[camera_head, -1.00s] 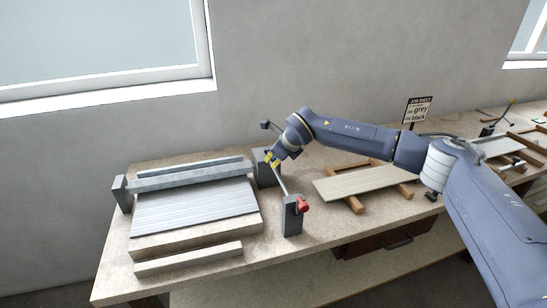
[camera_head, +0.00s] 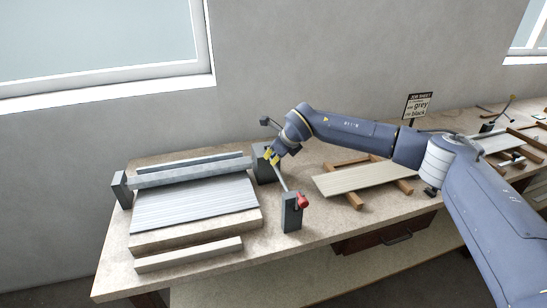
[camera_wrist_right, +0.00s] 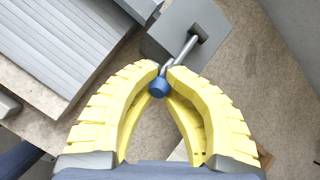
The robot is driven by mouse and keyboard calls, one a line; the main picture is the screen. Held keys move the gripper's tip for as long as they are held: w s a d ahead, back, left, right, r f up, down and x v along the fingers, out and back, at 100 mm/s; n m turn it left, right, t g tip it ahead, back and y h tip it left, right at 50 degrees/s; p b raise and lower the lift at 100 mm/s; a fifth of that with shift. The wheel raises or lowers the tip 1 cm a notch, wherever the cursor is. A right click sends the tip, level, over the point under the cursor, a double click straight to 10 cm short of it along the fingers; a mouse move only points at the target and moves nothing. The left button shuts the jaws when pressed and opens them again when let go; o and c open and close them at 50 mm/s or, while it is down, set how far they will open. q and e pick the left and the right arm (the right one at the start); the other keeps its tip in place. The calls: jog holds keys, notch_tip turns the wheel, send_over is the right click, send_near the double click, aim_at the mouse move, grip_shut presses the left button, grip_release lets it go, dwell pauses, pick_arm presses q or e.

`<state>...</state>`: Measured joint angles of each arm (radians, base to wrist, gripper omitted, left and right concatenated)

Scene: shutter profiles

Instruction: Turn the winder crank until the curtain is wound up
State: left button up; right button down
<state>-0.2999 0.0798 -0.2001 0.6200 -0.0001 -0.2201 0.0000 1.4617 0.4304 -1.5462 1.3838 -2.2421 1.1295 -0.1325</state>
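The curtain (camera_head: 195,207) is a sheet of grey slats lying on a raised board on the bench. Its back edge meets a long grey roller (camera_head: 190,173) held between two dark end blocks. The winder crank (camera_wrist_right: 182,51) is a bent metal rod with a blue knob (camera_wrist_right: 159,88), coming from the grey right end block (camera_wrist_right: 208,25). My right gripper (camera_head: 268,156) is at the right end block in the head view. In the right wrist view its yellow fingers (camera_wrist_right: 165,70) are closed together around the crank's end by the knob. My left gripper is out of view.
A dark post (camera_head: 291,212) with a red knob (camera_head: 303,201) and a slanted rod stands just right of the curtain. A pale board (camera_head: 365,180) rests on wooden supports farther right. A light strip (camera_head: 188,255) lies in front. A job sheet sign (camera_head: 418,105) stands at the back.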

jog(key=shift+s+a+f, duration=0.15)
jog(key=shift+s+f, duration=0.2)
jog(key=shift+f, duration=0.05)
jog(key=c, duration=1.7)
grip_release()
jog(key=shift+r, duration=0.2)
jog(key=o, duration=0.5)
jog(key=shift+w+r, duration=0.15)
jog(key=shift+w, duration=0.05)
jog(key=shift+c, duration=0.2)
jog(key=shift+r, duration=0.1)
jog(key=v, duration=1.2)
jog(key=shift+o, duration=0.2)
jog(key=shift+w, duration=0.1)
